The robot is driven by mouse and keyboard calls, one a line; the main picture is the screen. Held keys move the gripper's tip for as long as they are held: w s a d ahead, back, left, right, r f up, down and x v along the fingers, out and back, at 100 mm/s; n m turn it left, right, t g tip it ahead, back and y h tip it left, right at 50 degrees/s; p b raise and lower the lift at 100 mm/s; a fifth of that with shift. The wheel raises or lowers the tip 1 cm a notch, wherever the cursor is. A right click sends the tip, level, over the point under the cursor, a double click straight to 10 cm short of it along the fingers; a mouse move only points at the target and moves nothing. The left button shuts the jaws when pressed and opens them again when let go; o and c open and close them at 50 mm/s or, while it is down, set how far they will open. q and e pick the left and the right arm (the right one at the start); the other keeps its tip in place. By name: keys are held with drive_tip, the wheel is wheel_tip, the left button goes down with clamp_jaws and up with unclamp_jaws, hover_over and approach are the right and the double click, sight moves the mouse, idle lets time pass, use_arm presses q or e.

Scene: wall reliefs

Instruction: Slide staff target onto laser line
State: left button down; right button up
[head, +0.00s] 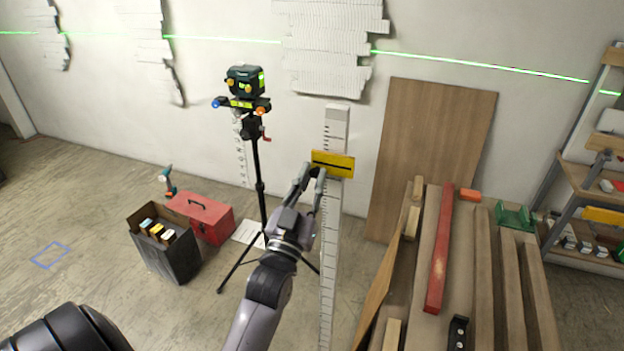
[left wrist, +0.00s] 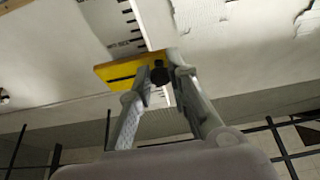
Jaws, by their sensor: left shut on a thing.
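The yellow staff target (head: 333,164) with a black stripe sits across the tall white graduated staff (head: 328,230), below the staff's top end. The target shows in the left wrist view (left wrist: 125,72), with a black round knob (left wrist: 158,75) between the fingertips. My left gripper (head: 311,174) is shut on the target at its knob side. The green laser line (head: 470,63) runs across the wall, higher in the picture than the target. My right gripper is not in view.
A laser level (head: 246,82) on a black tripod (head: 260,185) stands left of the staff. A red toolbox (head: 202,217) and a dark bin (head: 164,250) are on the floor. A bench with timber (head: 480,270) stands at right, by a leaning wooden panel (head: 432,140).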

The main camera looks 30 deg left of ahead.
use_arm(q)
wheel_tip(320, 180, down, 6)
drive_tip(key=b, duration=0.3)
drive_tip(key=shift+b, duration=0.4)
drive_tip(key=c, duration=1.5)
unclamp_jaws()
drive_tip(key=shift+s, duration=0.1)
drive_tip(key=v, duration=1.2)
